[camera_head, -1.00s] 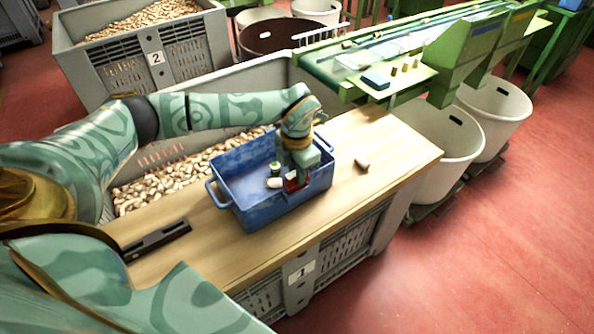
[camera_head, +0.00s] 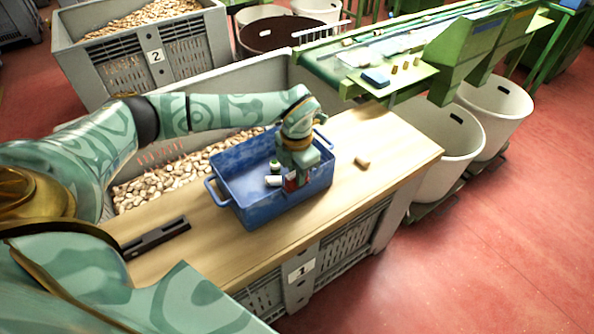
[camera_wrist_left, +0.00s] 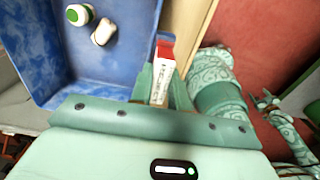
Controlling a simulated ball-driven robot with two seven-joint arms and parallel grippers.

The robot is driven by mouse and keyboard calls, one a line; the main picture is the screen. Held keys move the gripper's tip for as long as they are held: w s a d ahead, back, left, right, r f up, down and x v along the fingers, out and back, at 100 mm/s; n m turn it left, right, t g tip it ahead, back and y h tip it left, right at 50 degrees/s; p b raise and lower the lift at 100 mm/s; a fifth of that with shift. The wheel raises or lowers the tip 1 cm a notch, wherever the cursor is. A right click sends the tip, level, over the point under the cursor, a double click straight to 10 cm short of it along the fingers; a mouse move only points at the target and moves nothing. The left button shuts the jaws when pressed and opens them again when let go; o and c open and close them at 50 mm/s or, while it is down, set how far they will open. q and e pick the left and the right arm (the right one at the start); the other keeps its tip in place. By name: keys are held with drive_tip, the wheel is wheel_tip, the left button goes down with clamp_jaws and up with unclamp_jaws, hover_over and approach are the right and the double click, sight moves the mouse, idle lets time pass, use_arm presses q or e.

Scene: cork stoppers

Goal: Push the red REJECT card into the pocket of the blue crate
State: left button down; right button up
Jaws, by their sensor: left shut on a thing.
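The blue crate (camera_head: 262,214) stands on the wooden bench top, and it also shows in the left wrist view (camera_wrist_left: 110,66). My left gripper (camera_head: 292,181) is at the crate's near right side, pointing down. It is shut on the red REJECT card (camera_wrist_left: 162,72), which shows a white printed face and a red end between the fingers. The red end meets a small blue piece by the crate wall; I cannot tell whether it is inside the pocket. In the head view the fingers mostly hide the card.
Inside the crate are a green-topped white item (camera_wrist_left: 79,14) and a pale stopper (camera_wrist_left: 102,31). Another stopper (camera_head: 362,162) lies on the bench (camera_head: 385,150) right of the crate. A dark bar (camera_head: 156,238) lies at the left. White bins stand beyond the bench's right end.

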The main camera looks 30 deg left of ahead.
use_arm(q)
drive_tip(key=shift+f, duration=0.5)
drive_tip(key=c, duration=1.3)
unclamp_jaws()
drive_tip(key=shift+o, duration=0.2)
drive_tip(key=shift+r, duration=0.1)
wheel_tip(320, 180, up, 16)
drive_tip(key=p, duration=0.2)
